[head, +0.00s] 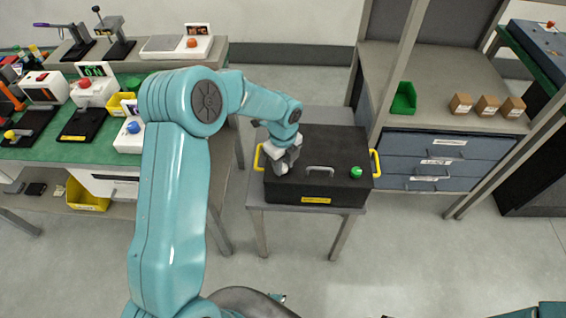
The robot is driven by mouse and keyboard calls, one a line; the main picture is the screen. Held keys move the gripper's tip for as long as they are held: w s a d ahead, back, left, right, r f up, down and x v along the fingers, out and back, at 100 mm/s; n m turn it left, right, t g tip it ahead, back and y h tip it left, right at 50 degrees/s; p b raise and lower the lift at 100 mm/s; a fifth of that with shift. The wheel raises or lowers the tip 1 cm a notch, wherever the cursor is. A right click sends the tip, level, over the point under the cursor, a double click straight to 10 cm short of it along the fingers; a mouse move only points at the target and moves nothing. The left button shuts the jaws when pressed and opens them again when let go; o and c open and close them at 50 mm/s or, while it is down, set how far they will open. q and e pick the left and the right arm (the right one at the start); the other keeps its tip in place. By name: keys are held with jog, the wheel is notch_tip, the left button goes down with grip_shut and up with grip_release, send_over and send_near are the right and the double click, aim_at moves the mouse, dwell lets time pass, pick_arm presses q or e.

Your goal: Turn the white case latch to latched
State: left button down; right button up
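A black case (325,150) lies shut on a small grey table (341,226). On its lid are a grey bar handle (318,170) and a green knob (356,172), with yellow handles at the case's left (257,158) and right (376,163) ends. My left gripper (284,167) points down over the left part of the lid. I cannot tell whether its fingers are open or touching anything. No white latch shows clearly; my gripper covers that part of the lid. My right gripper is not in view.
A green-topped bench (52,150) with several devices stands at left. At right, a workbench holds a green bin (403,98), small brown boxes (487,105) and blue drawers (445,160). A rack post (398,75) rises behind the case. The floor in front is clear.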

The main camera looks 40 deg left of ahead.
pick_arm(q)
jog(key=c, duration=1.9)
grip_release()
jog(key=shift+n, duration=0.4)
jog(key=shift+o, duration=0.2)
jog(key=n+b, duration=0.1)
jog(key=n, duration=0.2)
jog(key=shift+b, duration=0.3)
jog(key=n+b, duration=0.1)
jog(key=n, duration=0.4)
jog(key=shift+n+b, duration=0.3)
jog(key=shift+b, duration=0.1)
jog(key=n+b, duration=0.1)
jog(key=n, duration=0.3)
jog(key=shift+n+b, duration=0.65)
jog(key=shift+n, duration=1.55)
jog(key=o, duration=1.1)
jog(key=shift+c, duration=0.2)
